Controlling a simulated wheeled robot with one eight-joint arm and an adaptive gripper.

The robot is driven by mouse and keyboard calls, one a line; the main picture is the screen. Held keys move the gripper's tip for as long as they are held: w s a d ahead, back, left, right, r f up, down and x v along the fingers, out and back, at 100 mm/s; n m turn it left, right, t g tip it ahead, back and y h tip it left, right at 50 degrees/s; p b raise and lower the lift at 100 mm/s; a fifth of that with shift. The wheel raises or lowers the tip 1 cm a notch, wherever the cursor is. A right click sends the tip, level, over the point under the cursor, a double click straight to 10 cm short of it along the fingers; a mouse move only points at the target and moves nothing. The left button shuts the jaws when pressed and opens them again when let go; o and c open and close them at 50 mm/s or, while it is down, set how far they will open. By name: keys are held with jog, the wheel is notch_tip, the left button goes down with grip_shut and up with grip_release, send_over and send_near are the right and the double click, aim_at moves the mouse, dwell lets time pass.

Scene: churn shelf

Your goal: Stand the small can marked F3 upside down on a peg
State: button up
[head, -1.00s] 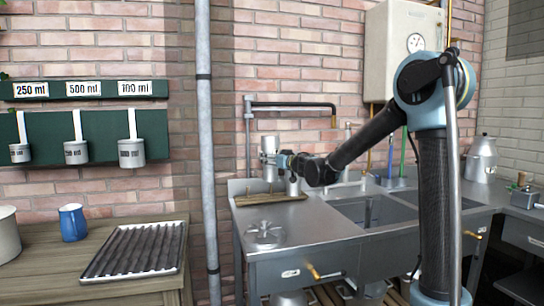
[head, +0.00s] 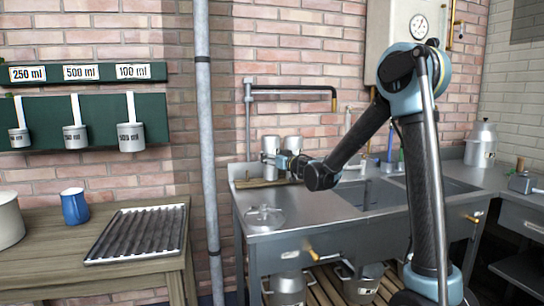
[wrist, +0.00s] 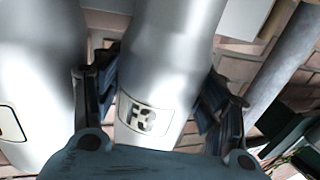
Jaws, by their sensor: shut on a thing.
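The small can marked F3 (wrist: 145,115) is in my gripper (wrist: 158,95), with one finger on each side of it in the wrist view. In the head view it appears to be the left of two pale metal cans (head: 270,144), with my gripper (head: 272,158) at its lower part. The second can (head: 293,143) stands close to its right, and shows at the left of the wrist view (wrist: 32,80). Both are over the wooden peg rack (head: 252,184) on the steel counter. The pegs under the cans are hidden, so I cannot tell whether F3 rests on one.
A round metal lid-like piece (head: 264,217) lies on the counter in front of the rack. A tap pipe (head: 290,89) runs along the wall above the cans. A grey vertical pipe (head: 206,150) stands left of the counter. The sink basin (head: 365,195) is to the right.

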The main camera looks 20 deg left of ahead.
jog(key=shift+f, duration=0.35)
dwell(0.6)
jog(key=o, duration=1.5)
